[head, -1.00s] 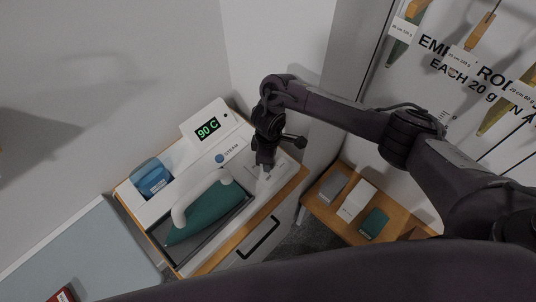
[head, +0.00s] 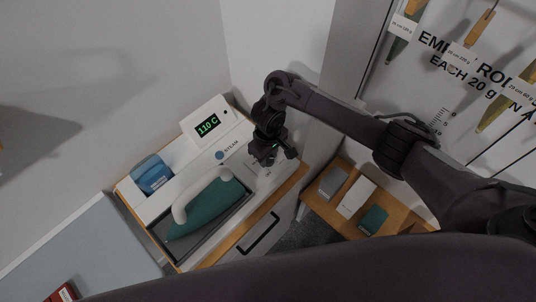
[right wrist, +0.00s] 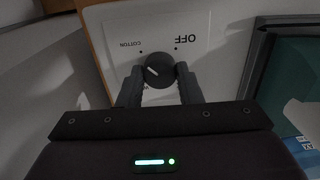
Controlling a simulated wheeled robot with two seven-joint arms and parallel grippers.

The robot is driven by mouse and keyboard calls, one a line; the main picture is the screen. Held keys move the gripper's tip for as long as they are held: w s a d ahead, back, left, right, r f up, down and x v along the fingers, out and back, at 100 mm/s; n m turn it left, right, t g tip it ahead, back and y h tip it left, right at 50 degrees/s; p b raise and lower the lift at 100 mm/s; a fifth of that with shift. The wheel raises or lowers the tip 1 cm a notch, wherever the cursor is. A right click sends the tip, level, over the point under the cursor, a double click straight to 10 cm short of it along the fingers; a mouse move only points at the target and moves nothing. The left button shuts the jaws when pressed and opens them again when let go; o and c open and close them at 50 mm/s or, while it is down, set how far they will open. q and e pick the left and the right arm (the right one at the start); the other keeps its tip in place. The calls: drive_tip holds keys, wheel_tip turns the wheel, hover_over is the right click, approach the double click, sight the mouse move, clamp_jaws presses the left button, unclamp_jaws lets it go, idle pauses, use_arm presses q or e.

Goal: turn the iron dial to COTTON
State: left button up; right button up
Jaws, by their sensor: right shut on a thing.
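The round dark dial (right wrist: 158,69) sits on a white panel in the right wrist view. My right gripper (right wrist: 159,80) is shut on it, one finger at each side. The dial's short white mark is slanted on the left part of its face. The COTTON label (right wrist: 124,46) is to the upper left and OFF (right wrist: 186,39) to the upper right, both upside down. Another label below is mostly hidden by a finger. In the head view my right gripper (head: 265,162) hides the dial. The display (head: 208,125) reads 110 C. My left gripper is not in view.
The green iron (head: 205,210) with its white handle rests on the station left of my gripper. A blue tank (head: 152,178) stands at its left end. A wooden shelf (head: 330,205) with several boxes is to the right. Walls close in behind.

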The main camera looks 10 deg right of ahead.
sight(269, 158)
drive_tip(key=shift+w+r, duration=0.15)
drive_tip(key=o, duration=1)
wheel_tip(269, 158, up, 7)
drive_tip(key=shift+f, duration=0.2)
drive_tip(key=shift+r, duration=0.5)
